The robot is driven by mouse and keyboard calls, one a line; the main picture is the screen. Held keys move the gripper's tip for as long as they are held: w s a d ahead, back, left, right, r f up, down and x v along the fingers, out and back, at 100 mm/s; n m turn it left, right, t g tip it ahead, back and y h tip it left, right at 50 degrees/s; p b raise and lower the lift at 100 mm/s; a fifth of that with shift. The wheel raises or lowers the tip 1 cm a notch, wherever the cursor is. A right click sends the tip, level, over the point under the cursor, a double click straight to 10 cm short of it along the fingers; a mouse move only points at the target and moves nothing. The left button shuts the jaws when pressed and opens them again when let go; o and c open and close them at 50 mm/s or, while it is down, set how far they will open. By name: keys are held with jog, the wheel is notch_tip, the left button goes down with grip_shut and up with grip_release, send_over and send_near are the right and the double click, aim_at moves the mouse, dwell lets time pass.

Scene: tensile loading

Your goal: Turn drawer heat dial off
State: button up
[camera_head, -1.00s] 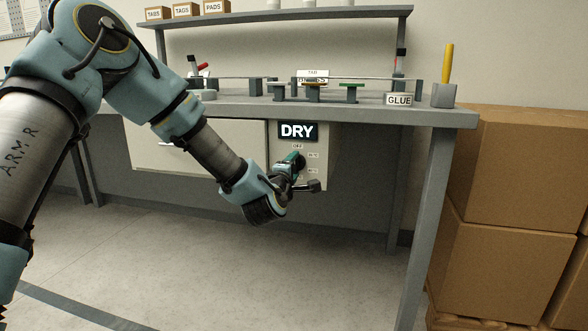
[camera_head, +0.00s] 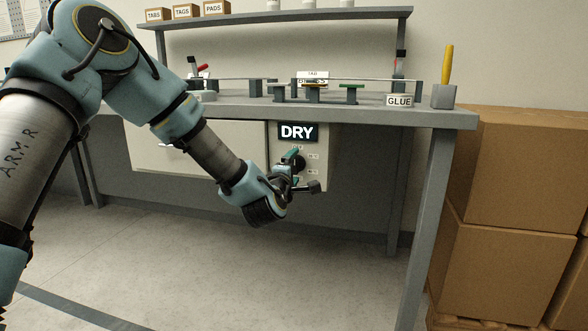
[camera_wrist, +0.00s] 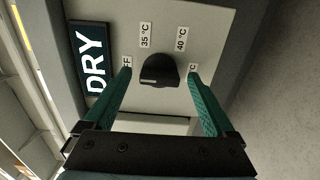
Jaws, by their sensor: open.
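The heat dial (camera_wrist: 158,71) is a round black knob on the pale drawer-unit panel below the DRY sign. Its white mark lies on its left side in the wrist view, on the same side as the partly hidden OFF label (camera_wrist: 127,62). My gripper (camera_wrist: 159,74) is open, with one green finger on each side of the dial. A gap shows between each fingertip and the knob in the wrist view; depth is hard to judge. In the head view the dial (camera_head: 299,164) shows beside my gripper (camera_head: 291,160).
The DRY sign (camera_head: 297,132) is above the dial. Labels for 35 °C (camera_wrist: 146,35) and 40 °C (camera_wrist: 181,38) surround it, and another is partly covered by the right finger. The bench top (camera_head: 230,108) overhangs the panel. Cardboard boxes (camera_head: 510,165) stand at right.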

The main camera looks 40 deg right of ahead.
jog(key=p+v, duration=0.1)
jog(key=v, duration=0.9)
jog(key=shift+s+a, duration=0.15)
jog(key=shift+a, duration=0.15)
jog(key=shift+f, duration=0.1)
jog(key=w+a+f+m+g+y, duration=0.1)
jog(key=w+a+f+m+y, duration=0.2)
jog(key=a, duration=0.5)
jog(key=w+a+f+m+g+y, duration=0.1)
jog(key=w+a+f+m+y, duration=0.15)
jog(key=w+a, duration=0.5)
jog(key=w+a+f+m+g+y, duration=0.1)
jog(key=w+a+f+y, duration=0.2)
jog(key=a, duration=0.7)
jog(key=s+a+m+g+y, duration=0.1)
jog(key=s+a+g+y, duration=0.3)
jog(key=a, duration=0.8)
jog(key=s+a+g+y, duration=0.15)
jog(key=s+a, duration=0.35)
jog(key=a, duration=0.7)
notch_tip(320, 180, up, 32)
jog(key=s+p, duration=0.1)
jog(key=p, duration=3)
jog(key=shift+a+r+y+p, duration=0.2)
jog(key=shift+a+y+p, duration=0.1)
jog(key=shift+y, duration=0.1)
jog(key=shift+m, duration=0.25)
jog(key=shift+c, duration=0.2)
